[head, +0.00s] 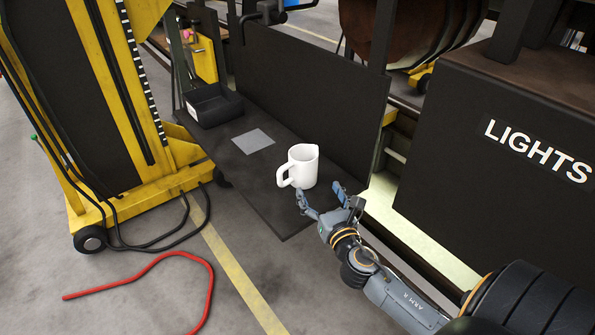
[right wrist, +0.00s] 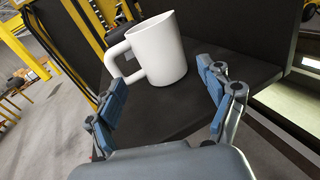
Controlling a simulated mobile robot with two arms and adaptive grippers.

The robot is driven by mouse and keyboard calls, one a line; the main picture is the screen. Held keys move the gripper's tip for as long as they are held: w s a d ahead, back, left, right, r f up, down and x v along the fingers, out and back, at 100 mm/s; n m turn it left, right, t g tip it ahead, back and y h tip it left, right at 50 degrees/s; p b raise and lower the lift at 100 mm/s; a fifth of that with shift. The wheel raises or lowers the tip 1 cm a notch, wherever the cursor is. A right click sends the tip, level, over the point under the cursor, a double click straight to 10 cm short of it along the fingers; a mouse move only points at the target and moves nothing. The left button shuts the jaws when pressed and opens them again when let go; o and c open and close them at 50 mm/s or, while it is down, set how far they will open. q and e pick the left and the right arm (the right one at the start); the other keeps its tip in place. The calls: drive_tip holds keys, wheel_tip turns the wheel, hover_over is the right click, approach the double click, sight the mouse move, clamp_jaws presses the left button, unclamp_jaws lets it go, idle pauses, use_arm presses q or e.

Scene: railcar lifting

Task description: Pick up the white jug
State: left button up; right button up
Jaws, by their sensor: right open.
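The white jug (head: 303,165) stands upright near the front end of a dark bench (head: 262,194), its handle toward the lower left. My right gripper (head: 320,195) is open just in front of the jug, on the near side. In the right wrist view the jug (right wrist: 160,52) is ahead of and between the two spread fingers of the gripper (right wrist: 165,95), with its handle on the left. The fingers look apart from the jug, and nothing is held. My left gripper is not in view.
A grey square plate (head: 254,141) and a black bin (head: 213,106) are farther back on the bench. A dark upright panel (head: 310,85) backs it. A yellow lifting jack (head: 185,150) stands left, and a red hose (head: 150,263) lies on the floor. A dark box marked LIGHTS (head: 500,160) is right.

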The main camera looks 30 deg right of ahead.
drive_tip(key=shift+w+r+n, duration=0.15)
drive_tip(key=shift+w+n, duration=0.3)
drive_tip(key=shift+n, duration=0.15)
drive_tip(key=p, duration=0.2)
approach(299, 157)
drive_tip(key=x, duration=0.3)
drive_tip(key=shift+w+d, duration=0.1)
drive_tip(key=shift+w, duration=0.05)
drive_tip(key=shift+x, duration=3.1)
drive_tip(key=shift+c, duration=0.2)
drive_tip(key=shift+r, duration=0.1)
drive_tip(key=c, duration=1)
drive_tip(key=shift+c, duration=0.6)
